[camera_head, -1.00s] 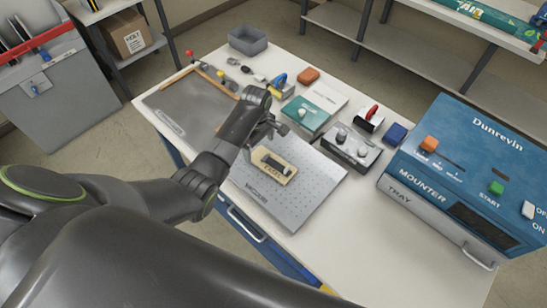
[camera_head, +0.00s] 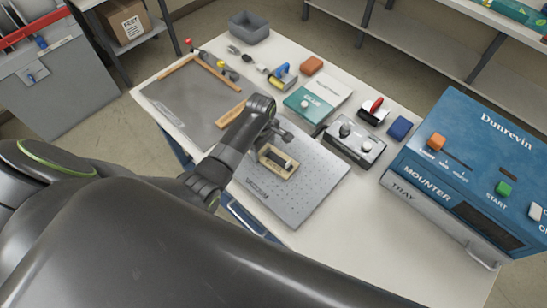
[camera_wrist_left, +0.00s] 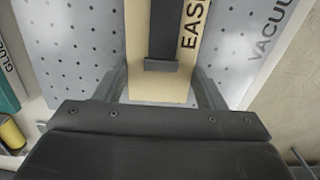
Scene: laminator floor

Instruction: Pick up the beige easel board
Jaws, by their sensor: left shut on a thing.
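The beige easel board (camera_head: 270,171) is a small block with a black strip down its middle. It is on or just over the grey perforated vacuum plate (camera_head: 310,190); I cannot tell whether it still touches it. My left gripper (camera_head: 270,152) is over its far end and shut on it. In the left wrist view, the beige board (camera_wrist_left: 148,88) with black "EAS" lettering runs between the two fingers (camera_wrist_left: 160,92), one at each side. The vacuum plate (camera_wrist_left: 70,50) shows behind it. My right gripper is not in view.
The blue mounter (camera_head: 465,165) stands at the right. A grey mat (camera_head: 185,110) lies left. The table's front right is clear.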

